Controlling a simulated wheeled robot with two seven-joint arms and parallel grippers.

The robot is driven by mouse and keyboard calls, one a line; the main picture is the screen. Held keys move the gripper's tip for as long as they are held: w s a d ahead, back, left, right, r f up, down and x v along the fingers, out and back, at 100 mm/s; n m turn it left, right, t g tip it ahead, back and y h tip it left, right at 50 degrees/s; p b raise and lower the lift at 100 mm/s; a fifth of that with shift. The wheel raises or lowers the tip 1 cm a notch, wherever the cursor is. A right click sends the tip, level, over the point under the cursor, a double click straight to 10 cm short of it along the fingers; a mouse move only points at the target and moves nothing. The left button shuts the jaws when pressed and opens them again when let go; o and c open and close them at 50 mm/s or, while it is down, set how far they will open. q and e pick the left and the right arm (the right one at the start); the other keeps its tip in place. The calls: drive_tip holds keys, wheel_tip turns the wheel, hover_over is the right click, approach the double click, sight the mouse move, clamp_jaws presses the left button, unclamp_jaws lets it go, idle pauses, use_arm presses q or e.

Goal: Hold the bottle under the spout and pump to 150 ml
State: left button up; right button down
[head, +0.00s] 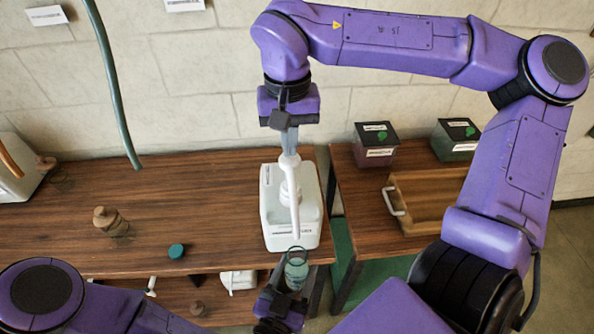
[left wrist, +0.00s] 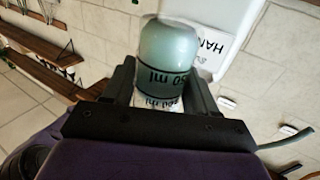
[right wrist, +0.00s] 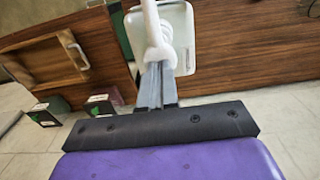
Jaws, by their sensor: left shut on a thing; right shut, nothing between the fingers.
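A white tub (head: 284,237) with a pump stands at the right end of the wooden table. Its long white spout (head: 295,212) slants down toward me. My left gripper (head: 286,296) is shut on a clear bottle (head: 296,270), held in front of the tub with its mouth just below the spout tip. In the left wrist view the bottle (left wrist: 168,52) shows pale green content and black ml marks; the exact level is hard to read. My right gripper (head: 289,148) is shut and empty, pointing down with its fingertips at the top of the pump head (right wrist: 158,56).
A teal cap (head: 176,251) and a small stoppered bottle (head: 112,224) are on the table to the left. On the right-hand table are two dark boxes (head: 375,147) (head: 455,140) and a wooden tray (head: 430,211). A green hose (head: 112,85) hangs at upper left.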

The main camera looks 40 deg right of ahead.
sight(290, 162)
drive_tip(key=shift+f, duration=2.65)
drive_tip(key=shift+r, duration=2.7)
wheel_tip(290, 162, up, 6)
